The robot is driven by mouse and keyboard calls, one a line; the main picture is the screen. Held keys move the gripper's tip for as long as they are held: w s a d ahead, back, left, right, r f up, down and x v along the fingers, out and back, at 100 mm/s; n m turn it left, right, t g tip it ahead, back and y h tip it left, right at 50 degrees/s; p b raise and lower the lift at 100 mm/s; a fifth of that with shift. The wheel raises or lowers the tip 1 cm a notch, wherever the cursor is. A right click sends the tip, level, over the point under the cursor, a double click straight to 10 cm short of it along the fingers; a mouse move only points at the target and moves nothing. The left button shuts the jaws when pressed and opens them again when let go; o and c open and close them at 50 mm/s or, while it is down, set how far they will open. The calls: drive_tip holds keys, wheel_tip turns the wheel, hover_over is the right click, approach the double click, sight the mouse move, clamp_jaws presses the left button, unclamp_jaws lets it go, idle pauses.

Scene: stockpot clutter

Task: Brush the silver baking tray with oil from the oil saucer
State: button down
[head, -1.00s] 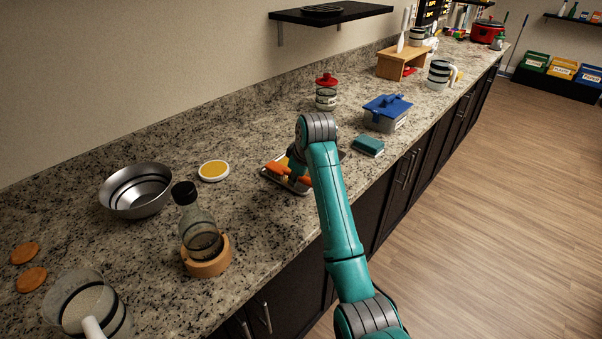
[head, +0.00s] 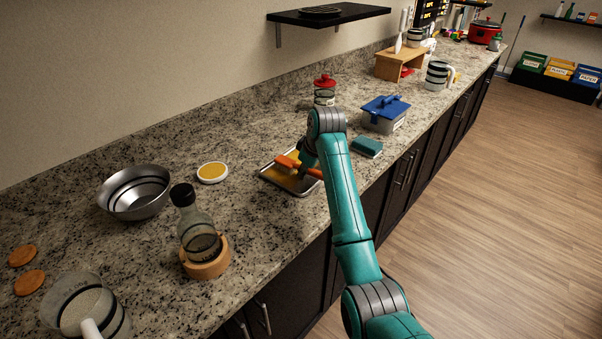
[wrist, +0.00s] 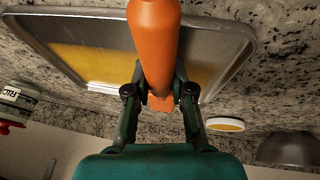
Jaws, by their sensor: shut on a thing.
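The silver baking tray (head: 267,172) lies on the granite counter, with a yellow oily layer over part of its floor. In the wrist view the tray (wrist: 225,45) fills the top, and the yellow layer covers much of it. My gripper (head: 307,168) is shut on the orange handle of the brush (head: 287,161), over the tray. The handle (wrist: 155,40) runs between my fingers (wrist: 160,95) in the wrist view. The oil saucer (head: 212,172), white with yellow oil, stands left of the tray.
A metal bowl (head: 135,192) and an oil bottle (head: 197,222) in a wooden ring stand to the left. A blue-green sponge (head: 367,147), a blue-lidded box (head: 384,113) and a red-topped jar (head: 324,90) stand beyond the tray. Bare counter lies between saucer and tray.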

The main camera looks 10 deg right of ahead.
drive_tip(key=shift+w+d, duration=1.55)
drive_tip(key=shift+d, duration=0.3)
drive_tip(key=shift+w+d, duration=0.8)
drive_tip(key=shift+d, duration=0.2)
drive_tip(key=shift+w+d, duration=0.75)
drive_tip(key=shift+d, duration=0.2)
drive_tip(key=shift+w+d, duration=1.6)
drive_tip(key=shift+d, duration=0.2)
drive_tip(key=shift+r, duration=1.55)
drive_tip(key=shift+s+d, duration=1.1)
drive_tip(key=shift+s, duration=0.15)
drive_tip(key=shift+s+d, duration=1.05)
drive_tip(key=shift+s, duration=0.2)
